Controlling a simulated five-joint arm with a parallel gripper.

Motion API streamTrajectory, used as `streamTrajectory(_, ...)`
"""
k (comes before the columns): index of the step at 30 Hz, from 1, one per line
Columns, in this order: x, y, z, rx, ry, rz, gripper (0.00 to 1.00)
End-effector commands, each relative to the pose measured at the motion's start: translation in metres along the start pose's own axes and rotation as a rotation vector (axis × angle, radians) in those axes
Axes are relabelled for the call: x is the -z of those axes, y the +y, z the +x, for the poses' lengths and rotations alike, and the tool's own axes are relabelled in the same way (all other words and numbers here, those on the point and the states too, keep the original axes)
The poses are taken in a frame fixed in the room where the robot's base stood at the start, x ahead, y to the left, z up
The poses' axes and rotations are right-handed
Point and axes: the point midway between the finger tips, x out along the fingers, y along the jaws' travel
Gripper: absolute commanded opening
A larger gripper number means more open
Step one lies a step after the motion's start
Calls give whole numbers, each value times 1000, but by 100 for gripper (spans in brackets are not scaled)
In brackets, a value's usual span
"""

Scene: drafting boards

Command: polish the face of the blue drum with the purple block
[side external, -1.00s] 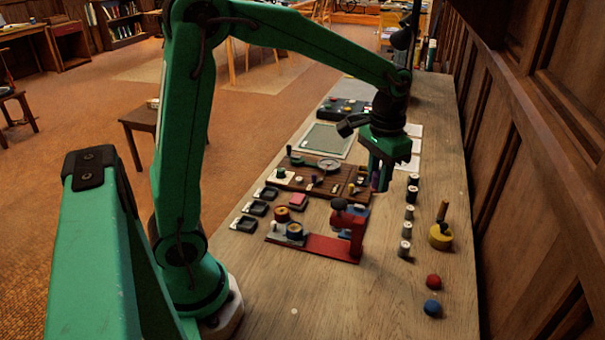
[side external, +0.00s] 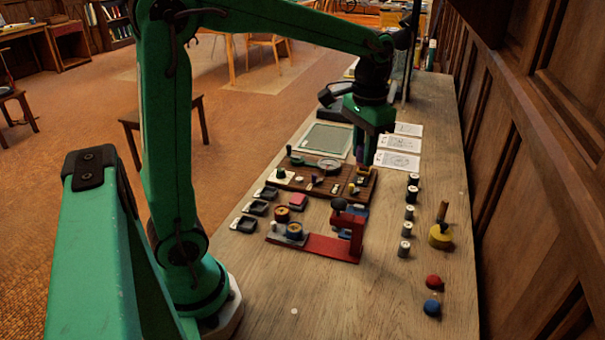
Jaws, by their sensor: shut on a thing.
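My gripper (side external: 366,150) points down over the far right part of the brown wooden board and is shut on the purple block (side external: 367,157). Only a small part of the block shows below the fingers. A round drum with a blue side and a yellowish top (side external: 295,230) sits on the grey left end of a red stand (side external: 330,247), well nearer the camera than my gripper. Another blue part (side external: 357,211) shows partly behind the stand's red upright; its shape is hidden. The block is apart from both.
The brown board (side external: 325,190) holds a dial and small parts. Several dark trays (side external: 244,224), a red-brown drum (side external: 282,214), a row of small cylinders (side external: 406,229), a yellow handled pot (side external: 440,238) and red and blue balls (side external: 432,307) stand around.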

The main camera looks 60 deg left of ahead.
Motion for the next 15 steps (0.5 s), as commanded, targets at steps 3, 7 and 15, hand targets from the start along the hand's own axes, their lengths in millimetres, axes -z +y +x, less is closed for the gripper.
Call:
streamTrajectory(3, -18, -18, -2, 0, 1, -6, 5)
streamTrajectory(7, -43, -41, -2, 0, 2, -7, 5)
streamTrajectory(15, -88, -70, 0, 1, 2, -3, 5)
